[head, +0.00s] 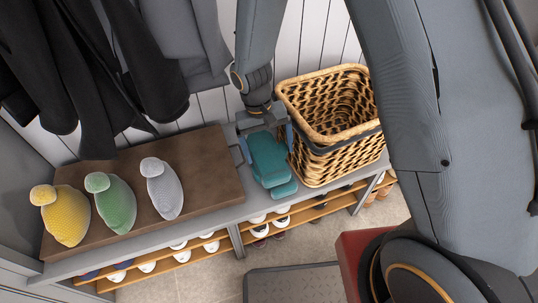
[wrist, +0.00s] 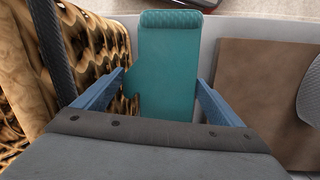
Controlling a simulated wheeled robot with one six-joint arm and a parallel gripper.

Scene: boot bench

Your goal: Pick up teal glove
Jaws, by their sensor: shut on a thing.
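The teal glove (head: 268,160) is at the bench, between the brown cushion and the wicker basket. It also shows in the wrist view (wrist: 168,70), with its quilted cuff at the top. My gripper (head: 265,130) is over it from above, and its blue fingers (wrist: 155,100) stand on either side of the glove, shut on it. The glove's near end is hidden behind the gripper body in the wrist view. Whether the glove touches the bench top is hard to tell.
The wicker basket (head: 330,150) stands close on the right. The brown cushion (head: 215,165) on the left bears yellow (head: 66,222), green (head: 116,208) and grey (head: 165,192) mittens. Dark coats (head: 125,60) hang above. Shoes fill the rack below the grey bench (head: 225,216).

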